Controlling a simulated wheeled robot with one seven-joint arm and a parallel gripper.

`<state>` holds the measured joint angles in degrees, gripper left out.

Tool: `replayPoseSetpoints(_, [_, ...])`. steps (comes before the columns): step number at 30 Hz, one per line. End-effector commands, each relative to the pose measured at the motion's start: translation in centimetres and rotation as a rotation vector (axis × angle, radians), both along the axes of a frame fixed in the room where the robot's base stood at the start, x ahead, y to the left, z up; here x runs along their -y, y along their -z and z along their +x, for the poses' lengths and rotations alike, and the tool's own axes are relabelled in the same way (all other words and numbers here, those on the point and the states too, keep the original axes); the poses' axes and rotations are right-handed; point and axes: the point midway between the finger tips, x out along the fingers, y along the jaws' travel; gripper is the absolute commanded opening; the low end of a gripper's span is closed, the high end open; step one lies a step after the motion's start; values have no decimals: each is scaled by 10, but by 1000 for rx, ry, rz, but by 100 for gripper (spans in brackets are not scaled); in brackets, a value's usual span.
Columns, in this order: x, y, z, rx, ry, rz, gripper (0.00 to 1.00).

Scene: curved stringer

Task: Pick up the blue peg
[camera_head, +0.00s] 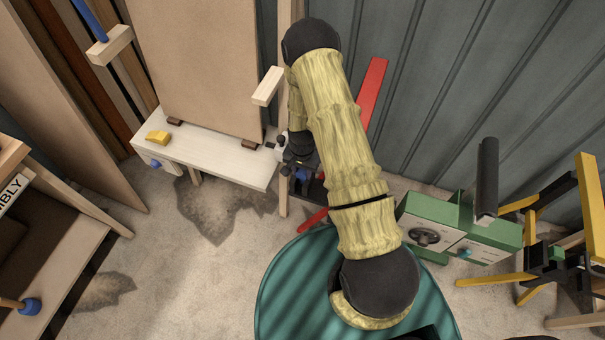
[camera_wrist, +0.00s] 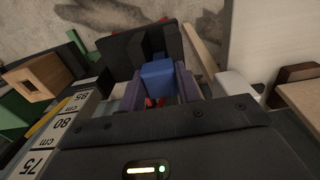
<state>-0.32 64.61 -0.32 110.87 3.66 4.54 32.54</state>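The blue peg (camera_wrist: 157,76) stands out in the wrist view as a square-ended block between the two fingers of my gripper (camera_wrist: 158,84). One finger is on each side, close to its faces. I cannot tell whether the fingers press on it or leave a small gap. In the head view my gripper (camera_head: 300,172) reaches down beside the right end of the white bench, and a bit of blue shows there. The lower end of the peg is hidden.
A white bench (camera_head: 222,158) with a yellow block (camera_head: 158,137) and a tall board (camera_head: 200,70) stands left of my gripper. A red bar (camera_head: 373,90) leans behind my arm. A green machine (camera_head: 450,225) is at right. Bare floor lies in front of the bench.

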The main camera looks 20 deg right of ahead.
Motion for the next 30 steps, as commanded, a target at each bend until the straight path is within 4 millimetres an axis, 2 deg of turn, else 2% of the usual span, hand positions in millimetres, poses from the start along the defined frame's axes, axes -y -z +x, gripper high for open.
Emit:
replayPoseSetpoints(1, [0, 0, 0, 0, 0, 0, 23])
replayPoseSetpoints(3, [0, 0, 0, 0, 0, 0, 10])
replayPoseSetpoints(11, [0, -1, 0, 0, 0, 0, 10])
replayPoseSetpoints(16, [0, -10, 1, 4, 0, 0, 10])
replayPoseSetpoints(20, [0, -27, 1, 3, 0, 0, 10])
replayPoseSetpoints(30, [0, -85, 1, 3, 0, -1, 10])
